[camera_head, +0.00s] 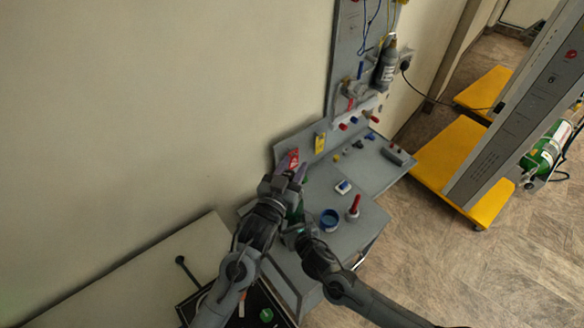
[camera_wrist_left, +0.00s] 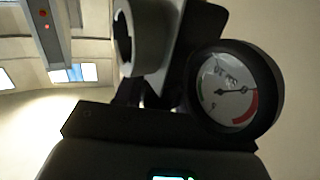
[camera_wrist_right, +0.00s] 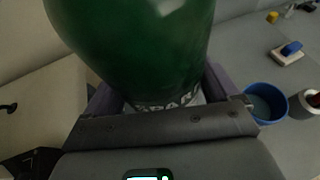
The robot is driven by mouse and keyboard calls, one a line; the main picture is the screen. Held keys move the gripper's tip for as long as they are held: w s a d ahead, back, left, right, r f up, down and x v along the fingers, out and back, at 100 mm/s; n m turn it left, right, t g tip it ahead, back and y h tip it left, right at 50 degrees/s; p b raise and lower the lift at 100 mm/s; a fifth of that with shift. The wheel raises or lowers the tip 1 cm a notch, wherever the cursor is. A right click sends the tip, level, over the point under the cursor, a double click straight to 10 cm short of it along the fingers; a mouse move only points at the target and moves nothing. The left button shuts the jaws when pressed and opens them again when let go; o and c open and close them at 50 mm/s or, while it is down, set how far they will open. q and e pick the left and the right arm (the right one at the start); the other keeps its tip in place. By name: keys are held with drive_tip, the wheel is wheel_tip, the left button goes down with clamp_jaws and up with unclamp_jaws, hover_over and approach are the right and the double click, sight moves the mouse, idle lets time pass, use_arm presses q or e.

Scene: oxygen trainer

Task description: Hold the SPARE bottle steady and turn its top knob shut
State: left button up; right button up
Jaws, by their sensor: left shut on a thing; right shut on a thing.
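The green SPARE bottle (camera_wrist_right: 135,45) fills the upper part of the right wrist view, with part of its lettering showing low between the fingers. In the head view only a little green of it (camera_head: 297,212) shows between my arms. My right gripper (camera_wrist_right: 165,100) is shut around the bottle's body. My left gripper (camera_head: 289,178) is above the right one, at the bottle's top, and is shut on the top knob, which it mostly hides. A round pressure gauge (camera_wrist_left: 234,90) with a red zone is close beside it in the left wrist view.
On the grey bench (camera_head: 318,190) a blue cup (camera_head: 330,220), a red-handled tool (camera_head: 354,206) and a small blue-and-white block (camera_head: 343,187) stand right of the bottle. A wall panel (camera_head: 345,60) rises behind. Another green bottle (camera_head: 545,152) hangs on a stand at far right.

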use_arm(q)
drive_tip(key=m+g+h, duration=0.2)
drive_tip(key=h, duration=0.1)
drive_tip(key=m+g+h, duration=0.2)
drive_tip(key=shift+s+d+m+h, duration=0.1)
drive_tip(key=shift+d+m+h, duration=0.1)
drive_tip(key=shift+m+h, duration=0.15)
drive_tip(key=shift+s+d+m+g+h, duration=0.2)
drive_tip(key=shift+m+g+h, duration=0.75)
drive_tip(key=shift+g, duration=0.4)
drive_tip(key=shift+s+d+m+g+h, duration=0.15)
drive_tip(key=shift+m+g+h, duration=0.75)
drive_tip(key=shift+g, duration=0.45)
drive_tip(key=shift+a, duration=0.1)
drive_tip(key=o, duration=1)
drive_tip(key=shift+c, duration=0.2)
drive_tip(key=v, duration=1.2)
drive_tip(key=shift+r, duration=0.1)
